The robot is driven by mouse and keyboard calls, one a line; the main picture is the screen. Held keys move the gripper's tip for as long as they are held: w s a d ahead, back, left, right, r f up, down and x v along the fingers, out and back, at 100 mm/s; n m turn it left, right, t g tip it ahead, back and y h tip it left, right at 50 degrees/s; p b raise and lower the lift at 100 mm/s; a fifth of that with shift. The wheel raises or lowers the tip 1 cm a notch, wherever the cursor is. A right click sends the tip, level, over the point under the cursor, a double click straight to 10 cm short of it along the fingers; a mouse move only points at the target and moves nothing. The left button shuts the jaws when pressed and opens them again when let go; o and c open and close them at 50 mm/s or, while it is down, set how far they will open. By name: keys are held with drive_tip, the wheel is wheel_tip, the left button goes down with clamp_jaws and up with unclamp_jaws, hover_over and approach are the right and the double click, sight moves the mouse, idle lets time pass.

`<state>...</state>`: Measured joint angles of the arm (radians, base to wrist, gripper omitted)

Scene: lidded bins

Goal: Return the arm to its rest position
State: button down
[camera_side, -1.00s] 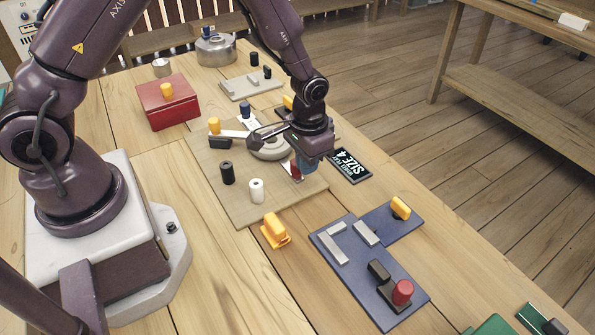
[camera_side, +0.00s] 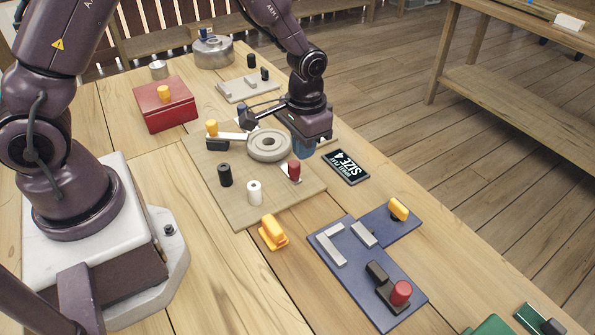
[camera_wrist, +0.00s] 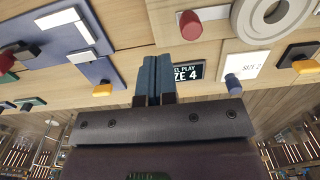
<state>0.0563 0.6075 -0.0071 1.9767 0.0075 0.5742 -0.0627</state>
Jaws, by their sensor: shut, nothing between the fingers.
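My gripper (camera_side: 303,149) is raised above the far right edge of the tan board (camera_side: 244,206), just behind the red peg. In the wrist view its blue fingers (camera_wrist: 153,80) are together with nothing between them. The red peg (camera_side: 294,170) stands on the board, and a grey ring-shaped disc (camera_side: 268,145) lies to its left. Both also show in the wrist view, the red peg (camera_wrist: 190,25) and the disc (camera_wrist: 272,14). The arm above the gripper bends back to its base at the left.
A black "SIZE 4" sign (camera_side: 346,167) lies right of the board. A red box (camera_side: 166,111) and a metal pot (camera_side: 213,56) stand farther back. A blue board (camera_side: 352,280) with blocks and a yellow piece (camera_side: 272,231) are in front. Black (camera_side: 225,175) and white (camera_side: 254,193) cylinders stand on the tan board.

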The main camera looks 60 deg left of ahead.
drive_tip(key=s+a+r+t, duration=0.1)
drive_tip(key=s+r+t, duration=0.2)
drive_tip(key=s+r, duration=0.5)
drive_tip(key=s+a+r+t, duration=0.1)
drive_tip(key=s+r+t, duration=0.1)
drive_tip(key=s+r, duration=0.7)
wheel_tip(320, 180, up, 7)
drive_tip(key=shift+s+a+r+t, duration=0.1)
drive_tip(key=shift+s+a+t, duration=0.05)
drive_tip(key=shift+s+t, duration=0.2)
